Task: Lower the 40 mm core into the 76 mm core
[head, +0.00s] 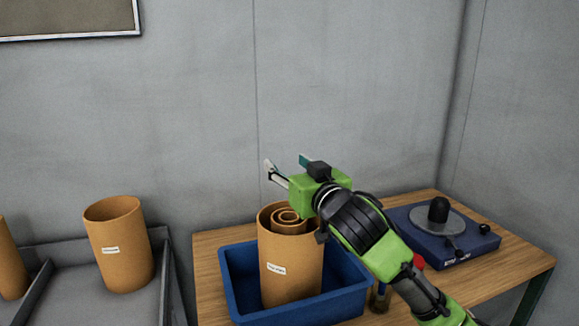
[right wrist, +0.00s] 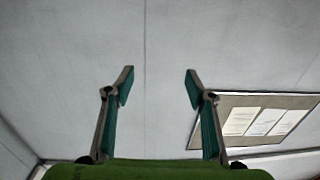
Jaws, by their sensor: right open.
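A large cardboard core (head: 291,265) stands upright in the blue bin. Smaller cores are nested inside it; the innermost ring (head: 287,214) looks like the 40 mm core, and the ring around it (head: 289,227) looks like the 76 mm core. Their lower parts are hidden inside the large core, and the label is too small to read. My right gripper (head: 286,164) is open and empty, above and behind the cores, facing the wall. In the right wrist view its fingers (right wrist: 159,86) are apart with only wall between them. My left gripper is not in view.
The blue bin (head: 238,291) stands on a wooden table (head: 213,244). A blue device with a grey disc (head: 438,222) is at the right. Another core (head: 119,250) stands in a grey tray (head: 75,303) at the left. A notice board (right wrist: 240,120) hangs on the wall.

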